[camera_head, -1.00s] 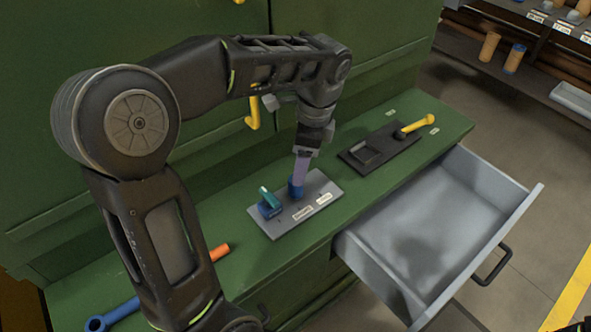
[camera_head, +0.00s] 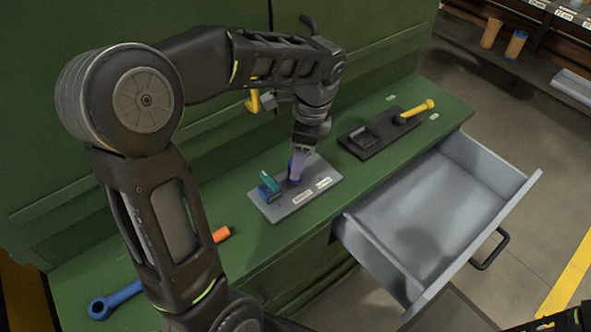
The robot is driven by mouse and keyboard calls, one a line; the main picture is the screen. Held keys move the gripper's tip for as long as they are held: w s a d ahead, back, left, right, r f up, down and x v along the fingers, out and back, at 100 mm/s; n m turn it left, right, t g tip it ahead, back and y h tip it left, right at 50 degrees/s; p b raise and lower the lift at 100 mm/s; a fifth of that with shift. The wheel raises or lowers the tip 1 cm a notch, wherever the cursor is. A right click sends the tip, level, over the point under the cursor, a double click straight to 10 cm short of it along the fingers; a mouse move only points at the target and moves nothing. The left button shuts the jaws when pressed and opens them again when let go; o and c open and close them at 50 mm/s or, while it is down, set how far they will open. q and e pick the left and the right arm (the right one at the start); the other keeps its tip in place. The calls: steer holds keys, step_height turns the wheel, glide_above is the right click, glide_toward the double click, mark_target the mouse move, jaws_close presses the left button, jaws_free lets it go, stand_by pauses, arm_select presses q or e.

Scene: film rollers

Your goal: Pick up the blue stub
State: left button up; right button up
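The blue stub (camera_head: 293,172) stands upright at the back of a grey labelled plate (camera_head: 285,208) on the green bench. My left gripper (camera_head: 299,166) points down at the stub, its pale purple fingers right against it. The fingers overlap the stub in this view, so I cannot tell whether they are closed on it. A blue piece with a teal top (camera_head: 269,186) sits on the same plate, to the left of the stub. Only a dark part of what looks like my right arm shows at the bottom right corner; its gripper is out of sight.
A black tray (camera_head: 366,138) with a yellow-handled tool (camera_head: 415,111) lies to the right on the bench. A grey drawer (camera_head: 408,208) stands open and empty in front. A blue wrench (camera_head: 113,301) and an orange-tipped object (camera_head: 221,235) lie to the left, partly behind my arm.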

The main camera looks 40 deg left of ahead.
arm_select(q)
steer(key=f, duration=0.4)
steer(key=shift+s+a+f, duration=0.2)
steer(key=shift+a+f, duration=0.1)
steer(key=shift+a, duration=0.05)
steer(key=shift+c, duration=0.5)
jaws_close()
steer(key=shift+r, duration=0.1)
stand_by(0.3)
